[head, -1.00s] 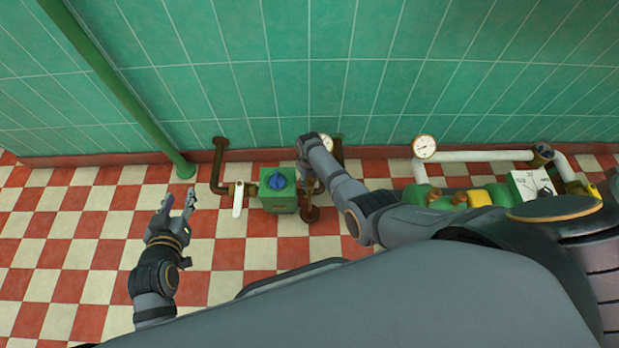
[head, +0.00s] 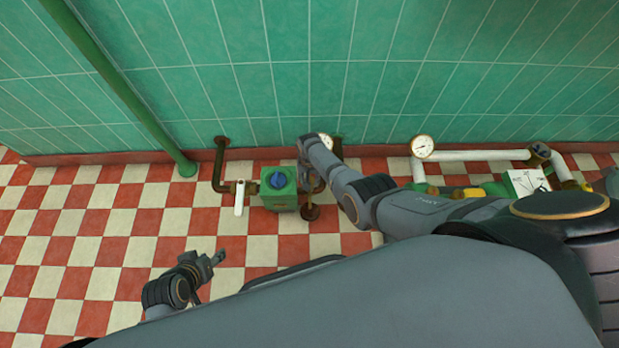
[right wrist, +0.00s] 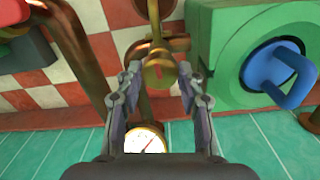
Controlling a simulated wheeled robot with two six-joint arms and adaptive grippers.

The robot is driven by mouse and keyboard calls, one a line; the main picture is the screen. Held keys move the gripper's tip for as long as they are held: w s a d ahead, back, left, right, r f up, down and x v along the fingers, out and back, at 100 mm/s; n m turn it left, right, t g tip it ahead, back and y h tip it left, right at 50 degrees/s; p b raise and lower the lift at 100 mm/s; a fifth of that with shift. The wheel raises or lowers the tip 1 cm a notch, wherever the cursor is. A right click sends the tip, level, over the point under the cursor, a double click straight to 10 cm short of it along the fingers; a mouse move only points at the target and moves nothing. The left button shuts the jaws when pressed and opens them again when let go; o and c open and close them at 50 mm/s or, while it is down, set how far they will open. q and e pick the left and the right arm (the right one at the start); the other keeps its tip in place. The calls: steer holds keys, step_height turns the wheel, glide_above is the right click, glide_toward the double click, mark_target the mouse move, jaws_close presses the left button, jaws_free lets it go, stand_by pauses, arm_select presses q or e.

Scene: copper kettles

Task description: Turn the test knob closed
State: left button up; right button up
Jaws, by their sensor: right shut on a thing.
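The brass test knob (right wrist: 158,74) sits between the fingers of my right gripper (right wrist: 160,84) in the right wrist view. In the head view my right arm hides the knob and the right gripper. A green box with a blue handle (head: 278,178) stands just left of the right wrist; its blue handle also shows in the right wrist view (right wrist: 279,72). My left gripper (head: 214,259) is open and empty above the tiled floor at the lower left.
A white lever (head: 239,198) hangs on the brass pipe left of the green box. A gauge (head: 423,146) and white pipes (head: 480,155) run along the wall to the right. A green post (head: 130,95) stands at the left. The checkered floor at left is clear.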

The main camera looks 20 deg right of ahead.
mark_target(310, 180)
steer(key=shift+m, duration=0.7)
steer(key=o, duration=1.2)
step_height(310, 180, up, 12)
